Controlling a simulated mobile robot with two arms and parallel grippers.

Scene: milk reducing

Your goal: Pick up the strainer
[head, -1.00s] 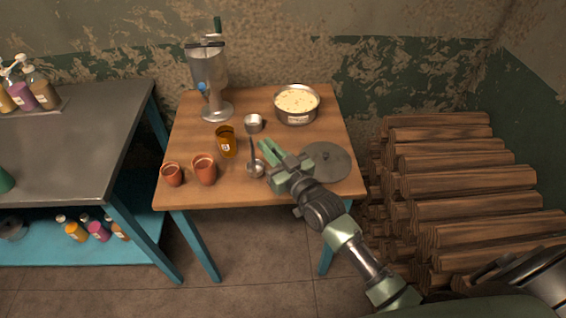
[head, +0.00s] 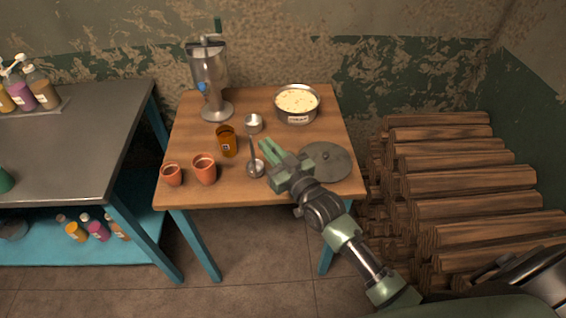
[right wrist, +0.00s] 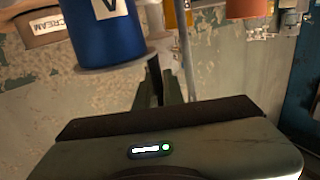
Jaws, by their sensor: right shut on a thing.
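The strainer (head: 256,169) looks like a small round metal bowl with a long thin handle. Its bowl rests near the front middle of the wooden table and its handle points toward the back. My right gripper (head: 266,147) reaches in from the lower right, low over the table beside the handle. In the right wrist view its narrow fingers (right wrist: 165,78) are close together at a thin grey rod (right wrist: 186,50), seemingly the handle. They are shut on it, though the exact contact is hard to see. My left gripper is not in view.
An amber cup (head: 227,142), two terracotta pots (head: 205,170), a small metal cup (head: 254,123), a labelled pan (head: 297,104), a round lid (head: 328,161) and a metal dispenser (head: 208,75) crowd the table (head: 235,196). Stacked logs (head: 460,185) stand right.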

